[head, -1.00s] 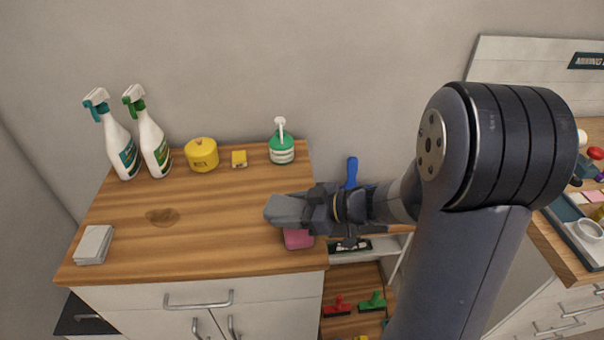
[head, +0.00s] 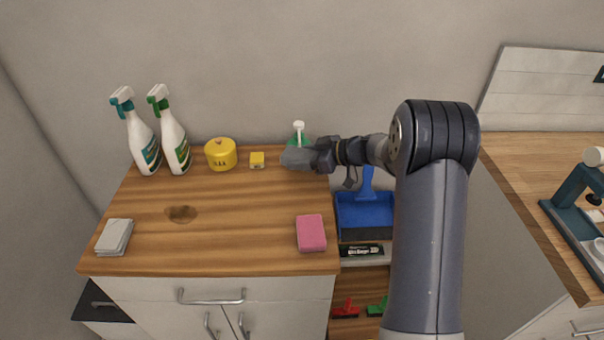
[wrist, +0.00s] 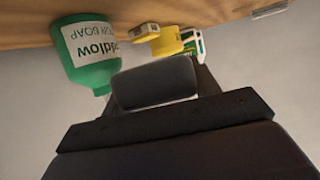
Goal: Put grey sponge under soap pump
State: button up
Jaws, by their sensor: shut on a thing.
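My gripper (head: 312,156) is shut on the grey sponge (head: 296,158), which sticks out past the fingertips to the left. The sponge is dark grey and blocky in the wrist view (wrist: 155,82). The soap pump (head: 299,136) is green with a white nozzle and stands at the back right of the wooden counter. In the head view the sponge and gripper hide its lower part. In the wrist view the green bottle (wrist: 87,62) is close beside the sponge; I cannot tell whether they touch.
A pink sponge (head: 311,233) lies at the counter's front right. A yellow tin (head: 221,154), a small yellow box (head: 257,160) and two spray bottles (head: 142,140) stand along the back. Grey cloths (head: 114,237) lie at the left. The counter's middle (head: 240,220) is clear, apart from a brown stain.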

aim_at(303, 182)
notch_tip(303, 182, down, 7)
jog(key=shift+s+r, duration=0.15)
jog(key=shift+r, duration=0.05)
jog(key=shift+w+f, duration=0.1)
jog(key=shift+w, duration=0.1)
jog(key=shift+f, duration=0.2)
jog(key=o, duration=0.7)
jog(key=shift+c, duration=0.2)
jog(key=shift+r, duration=0.1)
jog(key=shift+d+r, duration=0.1)
jog(key=shift+d, duration=0.1)
jog(key=v, duration=1.1)
jog(key=shift+s+d+r+b, duration=0.15)
jog(key=shift+s+d+b, duration=0.05)
jog(key=shift+s+b, duration=0.1)
